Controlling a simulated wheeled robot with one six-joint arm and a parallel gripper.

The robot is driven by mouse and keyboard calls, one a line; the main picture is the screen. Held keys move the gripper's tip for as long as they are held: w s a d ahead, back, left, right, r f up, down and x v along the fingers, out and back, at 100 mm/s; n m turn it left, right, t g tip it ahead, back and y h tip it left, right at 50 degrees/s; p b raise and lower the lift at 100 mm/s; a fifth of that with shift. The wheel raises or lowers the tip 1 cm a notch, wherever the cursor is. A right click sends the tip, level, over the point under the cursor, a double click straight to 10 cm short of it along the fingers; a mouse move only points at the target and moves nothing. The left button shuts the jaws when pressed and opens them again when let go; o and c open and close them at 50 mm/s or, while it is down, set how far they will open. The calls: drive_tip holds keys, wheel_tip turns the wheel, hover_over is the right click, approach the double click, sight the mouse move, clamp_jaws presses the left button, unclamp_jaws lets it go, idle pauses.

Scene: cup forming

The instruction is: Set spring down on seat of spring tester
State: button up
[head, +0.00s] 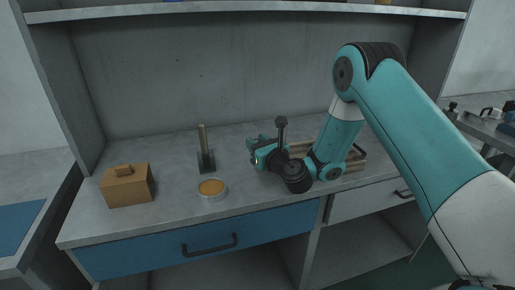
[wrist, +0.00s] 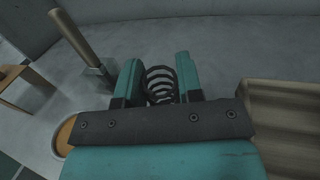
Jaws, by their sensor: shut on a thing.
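A dark coiled spring (wrist: 161,86) sits between the two teal fingers of my gripper (wrist: 158,80) in the wrist view. The gripper is shut on it, and the coils show between the pads. In the head view my gripper (head: 256,153) is over the middle of the bench, and the spring cannot be made out there.
A round dish with orange contents (head: 212,188) lies near the bench's front edge. A brown box (head: 127,186) stands at the left. A wooden tray (head: 353,160) lies behind and right of my arm. The bench between the block and gripper is clear.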

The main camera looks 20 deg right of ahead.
sight(258, 141)
wheel_tip(258, 141, up, 16)
drive_tip(key=p, duration=0.8)
drive_tip(key=shift+p, duration=0.4)
